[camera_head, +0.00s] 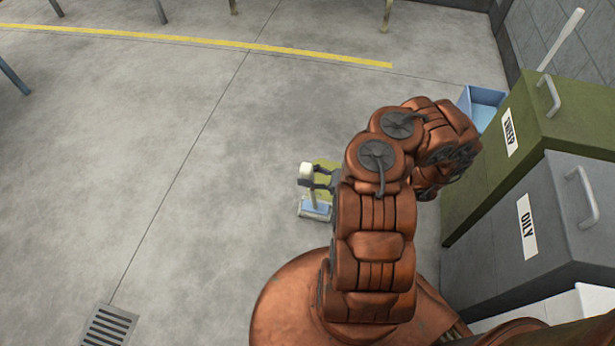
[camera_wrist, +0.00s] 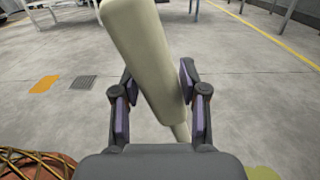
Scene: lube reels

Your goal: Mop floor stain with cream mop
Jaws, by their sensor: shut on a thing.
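My gripper (camera_head: 322,182) is shut on the cream mop (camera_head: 306,170), low over the floor. In the wrist view the mop's thick cream handle (camera_wrist: 145,55) passes, tilted, between the fingers of my gripper (camera_wrist: 158,88). The mop head (camera_head: 315,208), pale with a light blue top, shows below the gripper in the head view; I cannot tell whether it touches the floor. An orange patch (camera_wrist: 43,84) lies at left in the wrist view.
A floor drain (camera_head: 108,326) is at lower left. A green SWEEP bin (camera_head: 560,115) and a grey OILY bin (camera_head: 560,220) stand close on the right. A blue bucket (camera_head: 478,97) and a white handle (camera_head: 562,40) are behind them.

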